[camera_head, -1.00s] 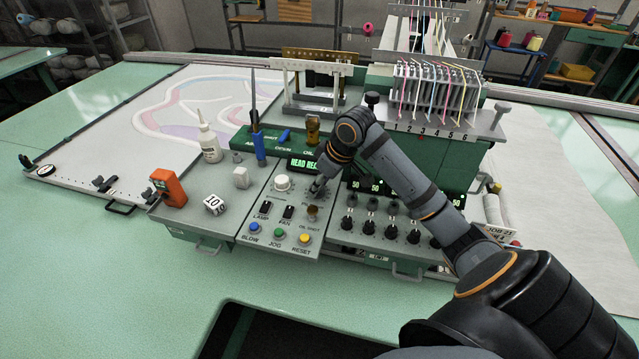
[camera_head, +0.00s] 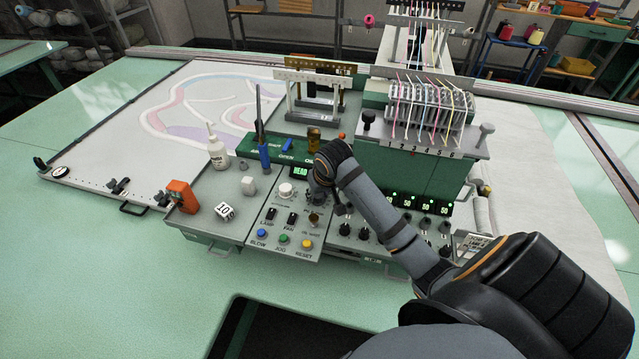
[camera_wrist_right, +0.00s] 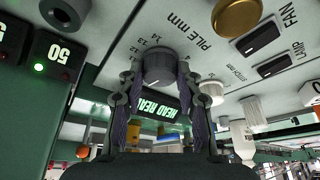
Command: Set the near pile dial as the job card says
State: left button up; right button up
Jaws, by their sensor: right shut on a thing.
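The pile dial (camera_wrist_right: 158,68) is a dark grey knob beside the printed words "PILE mm" in the right wrist view. Small scale numbers ring it, but the pointer's setting cannot be read. My right gripper (camera_wrist_right: 160,98) has one finger on each side of the knob and is shut on it. In the head view my right gripper (camera_head: 318,190) is over the grey control panel (camera_head: 268,238) and hides the dial. The job card (camera_head: 474,244) is at the right end of the console, partly behind my right arm, too small to read. My left gripper is out of view.
A white knob (camera_head: 286,190), LAMP and FAN switches, a brass knob (camera_head: 314,220) and coloured buttons lie close around the gripper. A glue bottle (camera_head: 217,150) and an orange device (camera_head: 181,197) stand left.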

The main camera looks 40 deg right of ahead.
jog(key=m+p, duration=0.2)
jog(key=p, duration=0.1)
jog(key=shift+w+a+r+m+h, duration=0.1)
jog(key=shift+r+m+h, duration=0.2)
jog(key=shift+h, duration=0.1)
jog(key=shift+f+m+h+p, duration=0.2)
jog(key=shift+m+h+p, duration=0.1)
jog(key=shift+m+p, duration=0.25)
jog(key=o, duration=1.1)
jog(key=shift+o, duration=0.2)
jog(key=shift+r, duration=0.15)
jog(key=v, duration=1.1)
jog(key=shift+r, duration=0.35)
